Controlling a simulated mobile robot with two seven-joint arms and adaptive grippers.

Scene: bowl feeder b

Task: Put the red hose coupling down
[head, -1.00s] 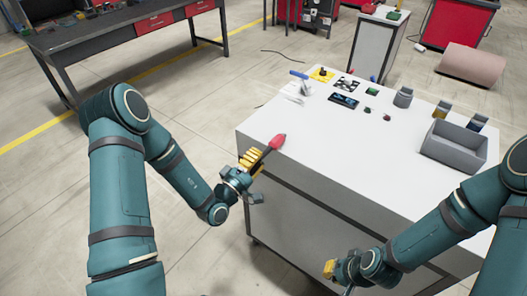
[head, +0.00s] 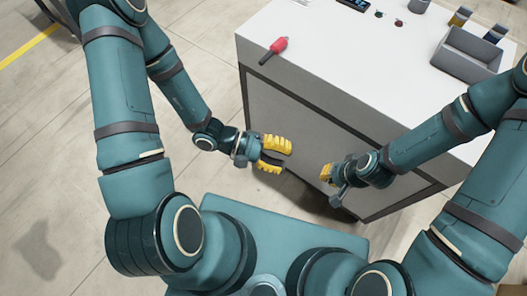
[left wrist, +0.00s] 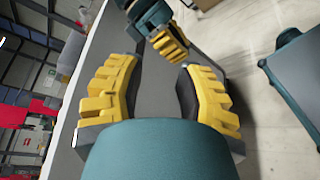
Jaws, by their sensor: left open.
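The red hose coupling (head: 279,45) lies on the white worktop near its left front corner in the head view. Its dark end points toward the front edge. My left gripper (head: 284,156) is in front of the cabinet, below worktop level and well apart from the coupling. Its yellow-padded fingers are open and empty, as the left wrist view (left wrist: 158,75) also shows. My right gripper (head: 325,174) is to the right of it, in front of the cabinet; whether its jaws are apart is not clear. It also shows in the left wrist view (left wrist: 170,46).
The white-topped cabinet (head: 330,60) stands before me. A grey bin (head: 466,55) sits at the worktop's right, with small blue and yellow items behind it. Small parts and a dark card (head: 352,4) lie farther back. The worktop's middle is clear.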

